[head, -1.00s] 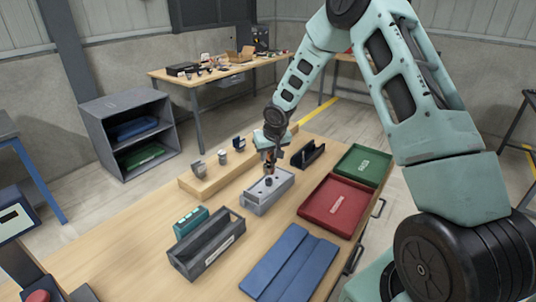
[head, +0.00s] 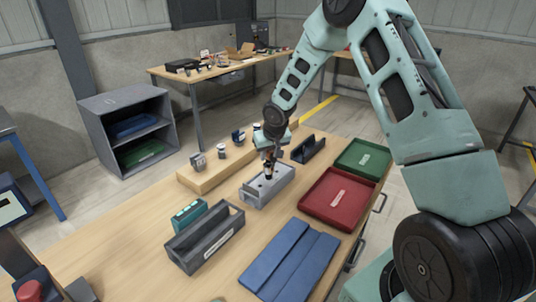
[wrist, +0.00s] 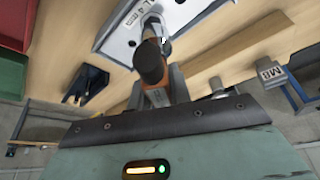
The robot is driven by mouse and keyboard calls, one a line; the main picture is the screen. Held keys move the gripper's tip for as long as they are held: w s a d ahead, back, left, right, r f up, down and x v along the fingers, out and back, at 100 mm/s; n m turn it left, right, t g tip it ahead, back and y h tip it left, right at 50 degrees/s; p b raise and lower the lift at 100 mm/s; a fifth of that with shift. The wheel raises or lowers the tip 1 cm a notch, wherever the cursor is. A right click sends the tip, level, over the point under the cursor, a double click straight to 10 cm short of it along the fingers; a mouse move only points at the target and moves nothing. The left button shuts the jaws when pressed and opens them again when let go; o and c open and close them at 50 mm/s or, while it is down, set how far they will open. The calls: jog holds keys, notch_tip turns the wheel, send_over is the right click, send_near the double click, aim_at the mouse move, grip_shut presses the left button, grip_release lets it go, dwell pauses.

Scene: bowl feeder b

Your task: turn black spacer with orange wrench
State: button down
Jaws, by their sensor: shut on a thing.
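The grey fixture block (head: 283,186) stands on the wooden workbench below my gripper (head: 269,156). In the wrist view its pale top (wrist: 117,32) carries a size marking. My gripper is shut on the orange wrench (wrist: 157,97), whose orange part shows between the jaws. A dark rounded piece (wrist: 150,63) stands in front of the orange part, over the fixture edge. I cannot tell whether it is the black spacer or part of the wrench. A metal end shows beyond it. In the head view the tool tip is at the fixture top, and contact with the spacer cannot be made out.
A wooden riser (head: 208,181) with several small fittings lies behind the fixture. A black holder (head: 308,150), a green tray (head: 370,150) and a red tray (head: 318,205) are to the right. A grey open box (head: 186,258) and a blue mat (head: 272,262) are nearer.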

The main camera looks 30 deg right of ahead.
jog(key=shift+f+b, duration=0.9)
jog(key=shift+f, duration=0.1)
dwell(1.1)
jog(key=shift+f+b, duration=0.1)
jog(key=shift+b, duration=0.4)
jog(key=shift+d+m+h+b, duration=0.1)
jog(key=shift+m+h+b, duration=0.4)
jog(key=shift+m+b, duration=0.8)
jog(key=shift+r+n+p, duration=0.2)
jog(key=shift+n+p, duration=0.2)
jog(key=shift+p, duration=0.1)
jog(key=shift+f+n+y+p, duration=0.1)
jog(key=shift+n+y+p, duration=0.2)
jog(key=shift+n, duration=0.1)
jog(key=shift+r+p, duration=1.9)
jog(key=shift+r, duration=0.65)
